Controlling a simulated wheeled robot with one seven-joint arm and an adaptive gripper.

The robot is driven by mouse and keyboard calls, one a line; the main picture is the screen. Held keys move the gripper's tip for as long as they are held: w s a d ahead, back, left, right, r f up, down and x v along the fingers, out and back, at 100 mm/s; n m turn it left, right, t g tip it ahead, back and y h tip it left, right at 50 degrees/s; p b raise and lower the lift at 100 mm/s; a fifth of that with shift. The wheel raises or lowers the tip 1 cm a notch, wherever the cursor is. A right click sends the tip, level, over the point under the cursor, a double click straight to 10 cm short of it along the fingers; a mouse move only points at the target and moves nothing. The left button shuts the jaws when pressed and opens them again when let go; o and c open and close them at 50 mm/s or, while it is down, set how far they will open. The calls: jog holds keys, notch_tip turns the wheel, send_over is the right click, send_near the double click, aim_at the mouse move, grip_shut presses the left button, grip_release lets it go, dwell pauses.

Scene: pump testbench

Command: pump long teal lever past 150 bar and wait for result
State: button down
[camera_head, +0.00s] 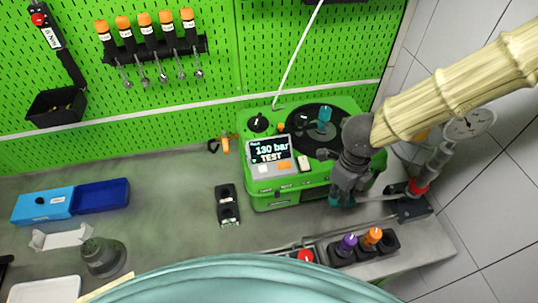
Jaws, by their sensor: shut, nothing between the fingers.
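The green pump test unit (318,188) stands at the bench's right part, and its display (269,150) reads "130 bar TEST". A long lever (376,197) runs from a black base at the right towards my gripper, with a teal end (334,200) beside the fingers. My gripper (345,186) points down at the unit's front right edge. It is shut with nothing held. The fingers partly cover the lever's end, and I cannot tell whether they touch it. A teal knob (323,117) stands on a black disc on the unit's top.
A black holder (390,243) with purple and orange handles is in front. A black device (227,204) lies left of the unit. Blue boxes (70,200) and a grey funnel-shaped part (101,256) are at the left. A green pegboard (190,85) stands behind.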

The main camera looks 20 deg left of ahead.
jog(key=shift+s+a+f+b, duration=0.1)
jog(key=shift+f+b, duration=0.55)
jog(key=shift+f, duration=0.7)
jog(key=shift+r, duration=0.15)
notch_tip(320, 180, up, 3)
jog(key=p, duration=0.4)
jog(key=shift+r, duration=3.05)
